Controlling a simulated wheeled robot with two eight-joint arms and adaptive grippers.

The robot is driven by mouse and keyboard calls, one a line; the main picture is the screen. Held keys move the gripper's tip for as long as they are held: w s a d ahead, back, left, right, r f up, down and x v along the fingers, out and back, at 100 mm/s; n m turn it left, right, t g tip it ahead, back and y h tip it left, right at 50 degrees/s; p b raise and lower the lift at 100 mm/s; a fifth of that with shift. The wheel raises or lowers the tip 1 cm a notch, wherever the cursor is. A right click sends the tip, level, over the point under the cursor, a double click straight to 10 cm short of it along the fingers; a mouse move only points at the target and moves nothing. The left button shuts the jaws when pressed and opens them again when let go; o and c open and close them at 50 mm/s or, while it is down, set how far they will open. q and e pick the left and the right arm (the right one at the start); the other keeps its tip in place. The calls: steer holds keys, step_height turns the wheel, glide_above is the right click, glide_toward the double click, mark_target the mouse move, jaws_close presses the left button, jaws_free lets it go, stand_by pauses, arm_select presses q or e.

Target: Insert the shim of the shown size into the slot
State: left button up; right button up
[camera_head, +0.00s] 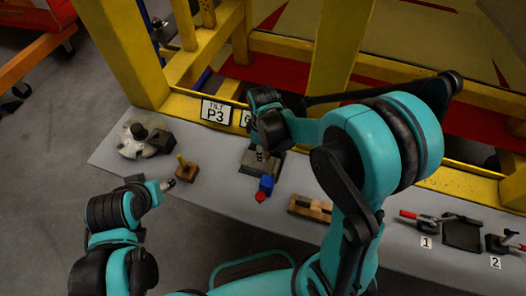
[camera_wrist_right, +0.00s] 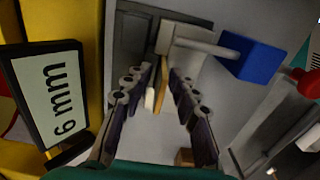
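My right gripper (camera_head: 262,152) is over the dark grey fixture (camera_head: 246,164) with a blue block (camera_head: 266,184). In the right wrist view its two fingers (camera_wrist_right: 160,78) stand apart. Between them is a thin tan strip (camera_wrist_right: 164,72) with a white piece (camera_wrist_right: 150,98) beside it, and gaps show on both sides. The strip is by the fixture's light grey part (camera_wrist_right: 186,45); its depth in a slot cannot be told. A sign (camera_wrist_right: 60,95) reads "6 mm". My left gripper (camera_head: 168,184) is beside a small wooden block with a yellow upright piece (camera_head: 182,161); its fingers are too small to read.
A wooden holder (camera_head: 310,207) lies right of the fixture on the grey table (camera_head: 215,190). Red-handled clamps (camera_head: 420,218) labelled 1 and 2 are at the far right. A round metal part (camera_head: 138,140) sits at left. A yellow frame (camera_head: 190,105) stands behind, with a "P3" sign (camera_head: 215,113).

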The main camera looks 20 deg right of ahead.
step_height(320, 180, up, 12)
stand_by(0.5)
stand_by(0.4)
steer(key=s+d+f+m+t+b, duration=0.2)
steer(key=s+m+t+b, duration=0.1)
steer(key=s+m, duration=0.2)
steer(key=s+d+f+m+t+b, duration=0.2)
steer(key=s+f+m+t+b, duration=0.1)
steer(key=s+m+t, duration=0.1)
steer(key=shift+s+d+m, duration=0.35)
steer(key=shift+s+m, duration=0.25)
steer(key=shift+m, duration=0.5)
steer(key=shift+f, duration=0.1)
